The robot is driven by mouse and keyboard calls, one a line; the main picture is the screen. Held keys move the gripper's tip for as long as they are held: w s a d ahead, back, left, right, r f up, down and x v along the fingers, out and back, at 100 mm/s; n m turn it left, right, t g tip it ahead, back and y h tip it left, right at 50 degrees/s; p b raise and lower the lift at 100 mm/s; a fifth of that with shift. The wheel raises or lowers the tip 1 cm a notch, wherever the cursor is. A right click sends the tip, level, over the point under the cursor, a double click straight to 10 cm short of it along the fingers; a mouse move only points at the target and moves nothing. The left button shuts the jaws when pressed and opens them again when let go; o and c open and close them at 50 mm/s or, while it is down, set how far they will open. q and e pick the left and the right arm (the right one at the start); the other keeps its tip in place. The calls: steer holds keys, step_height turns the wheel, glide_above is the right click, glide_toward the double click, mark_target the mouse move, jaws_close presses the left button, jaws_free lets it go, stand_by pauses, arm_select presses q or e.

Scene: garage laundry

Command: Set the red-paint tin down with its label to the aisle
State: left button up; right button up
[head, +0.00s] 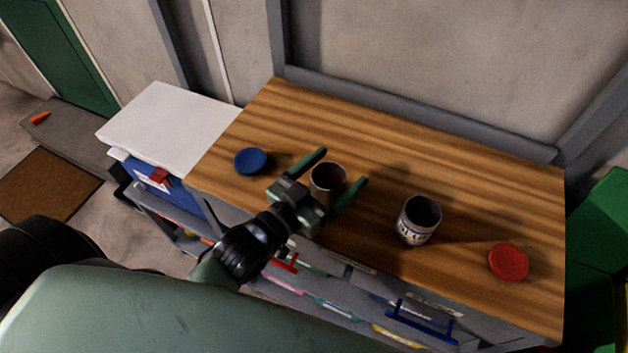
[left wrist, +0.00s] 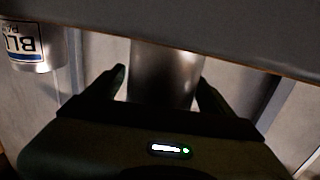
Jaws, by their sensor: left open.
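The red-paint tin (head: 321,176) stands upright and open on the wooden bench top, dark red inside. My left gripper (head: 344,167) is open, with one finger on each side of this tin. In the left wrist view the tin's plain metal side (left wrist: 165,75) shows between the fingers; contact cannot be told. No label shows on its visible parts. A second open tin (head: 418,222), with a label reading BLUE, stands to its right; it also shows in the left wrist view (left wrist: 38,48). My right gripper is out of view.
The wooden bench top (head: 390,140) is clear behind the tins. A blue lid (head: 250,161) lies to the left and a red lid (head: 508,262) to the right. A white-topped unit (head: 170,125) adjoins the left end. A wall stands behind; green boxes (head: 600,230) are at the right.

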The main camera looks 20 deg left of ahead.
mark_target(316, 191)
arm_select(q)
steer(key=b+v, duration=0.1)
steer(key=v, duration=0.8)
steer(key=shift+s+a, duration=0.1)
steer(key=shift+s, duration=0.25)
steer(key=shift+s+a+r+b, duration=0.1)
steer(key=shift+s+a+b, duration=0.2)
steer(key=shift+s, duration=0.35)
